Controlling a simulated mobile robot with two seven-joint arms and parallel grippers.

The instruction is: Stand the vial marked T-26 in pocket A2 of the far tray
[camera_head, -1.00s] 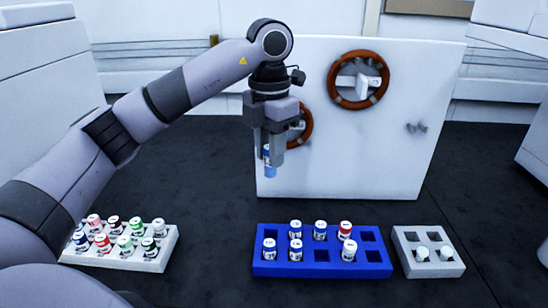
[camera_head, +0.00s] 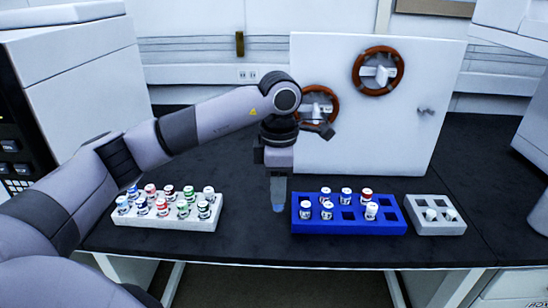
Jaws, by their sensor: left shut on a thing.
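My left gripper (camera_head: 278,198) points down, shut on a small blue vial (camera_head: 278,208). Only the vial's lower end shows below the fingers, and its marking cannot be read. It hangs beside the left end of a blue tray (camera_head: 347,231); its height above the bench is hard to tell. The blue tray holds several upright vials in two rows and has empty pockets, including the back-left one. A white tray (camera_head: 165,222) at left holds several vials. A small grey tray (camera_head: 440,228) at right has two white-topped vials in front and empty back pockets. My right gripper is not in view.
A large white cabinet (camera_head: 400,135) with red-brown handwheels (camera_head: 378,72) stands behind the trays. The dark bench (camera_head: 255,232) is bare between the white and blue trays. Its front edge lies just below the trays. White equipment (camera_head: 75,75) stands at the left.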

